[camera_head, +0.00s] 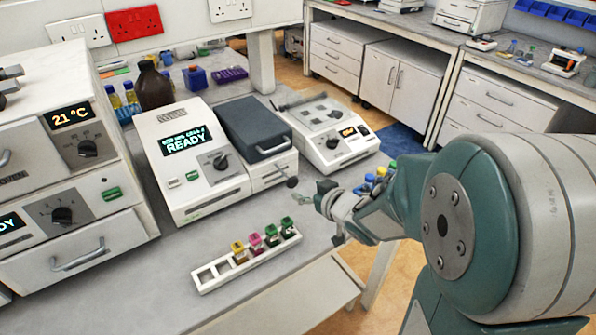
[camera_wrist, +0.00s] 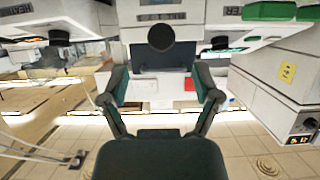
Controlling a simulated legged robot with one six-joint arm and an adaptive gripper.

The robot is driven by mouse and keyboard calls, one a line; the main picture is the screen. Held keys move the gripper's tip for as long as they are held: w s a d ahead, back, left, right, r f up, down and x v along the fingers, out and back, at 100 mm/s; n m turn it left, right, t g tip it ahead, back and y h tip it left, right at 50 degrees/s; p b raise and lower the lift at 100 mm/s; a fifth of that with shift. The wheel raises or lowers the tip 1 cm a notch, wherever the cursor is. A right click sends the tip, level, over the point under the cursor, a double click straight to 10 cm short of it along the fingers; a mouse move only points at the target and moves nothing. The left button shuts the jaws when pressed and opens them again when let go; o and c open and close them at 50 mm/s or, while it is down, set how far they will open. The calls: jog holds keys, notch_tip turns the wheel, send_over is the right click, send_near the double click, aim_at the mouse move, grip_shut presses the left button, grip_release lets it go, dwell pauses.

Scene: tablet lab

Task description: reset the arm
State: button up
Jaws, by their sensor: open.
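My arm comes in from the right in the head view, and my gripper (camera_head: 328,197) is above the right part of the grey bench, to the right of the white rack (camera_head: 252,266). In the wrist view my gripper (camera_wrist: 160,82) shows two dark green fingers spread wide, with nothing between them. The rack holds a yellow-capped vial (camera_head: 238,252), a pink-capped vial (camera_head: 256,243) and two green-capped vials (camera_head: 271,236). Its left end has empty slots. My gripper is apart from the rack and vials.
A white device reading READY (camera_head: 190,150) stands behind the rack, with another device (camera_head: 325,140) to its right. A stacked oven unit (camera_head: 75,180) fills the left. Blue and yellow caps (camera_head: 370,180) show partly behind my arm. The bench front (camera_head: 225,310) is clear.

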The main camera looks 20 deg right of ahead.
jog(key=shift+r, duration=0.1)
jog(key=s+d+r+m+g+h, duration=0.2)
jog(key=s+d+r+m+h, duration=0.1)
jog(key=s+r+h, duration=0.35)
jog(key=s+a+r+g+y, duration=0.1)
jog(key=s+a+g, duration=0.1)
jog(key=s, duration=0.5)
jog(key=s+a+r+g+y, duration=0.1)
jog(key=s+a+g, duration=0.2)
jog(key=s, duration=0.5)
jog(key=shift+r+m, duration=0.15)
jog(key=shift+m, duration=0.15)
